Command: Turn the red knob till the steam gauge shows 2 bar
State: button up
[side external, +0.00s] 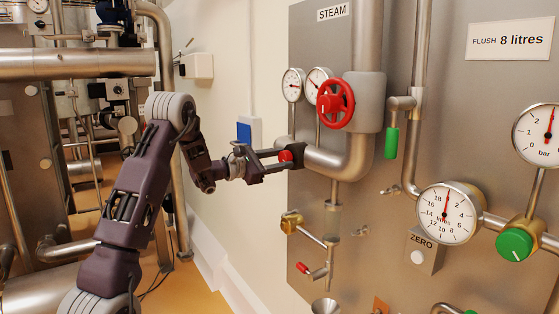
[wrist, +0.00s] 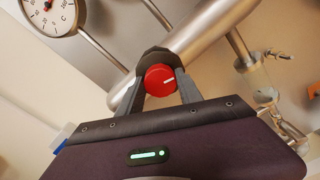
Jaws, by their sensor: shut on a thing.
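The red knob (wrist: 159,80) is a small round knob with a white pointer line, seen in the wrist view between my fingers. In the side external view the red knob (side external: 286,156) sits on the steam pipe, below the red handwheel. My gripper (side external: 287,156) is shut on the red knob, a finger on each side; it also shows in the wrist view (wrist: 160,85). Two small round gauges, a left one (side external: 292,84) and a right one (side external: 318,84), stand above the knob under the STEAM label (side external: 333,12). Their readings are too small to tell here. A gauge marked C (wrist: 52,15) is partly cut off in the wrist view.
The red handwheel (side external: 336,103) and thick steam pipe (side external: 358,155) are close to my gripper. A green-handled valve (side external: 392,141), a litres dial (side external: 446,213), a bar gauge (side external: 541,134) and a green knob (side external: 514,245) are to the right.

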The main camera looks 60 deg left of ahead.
jog(key=shift+m, duration=0.6)
jog(key=o, duration=1.4)
jog(key=shift+c, duration=0.2)
jog(key=s, duration=0.7)
jog(key=w+n, duration=0.5)
jog(key=w, duration=0.1)
jog(key=shift+w+n, duration=0.3)
jog(key=shift+n, duration=0.1)
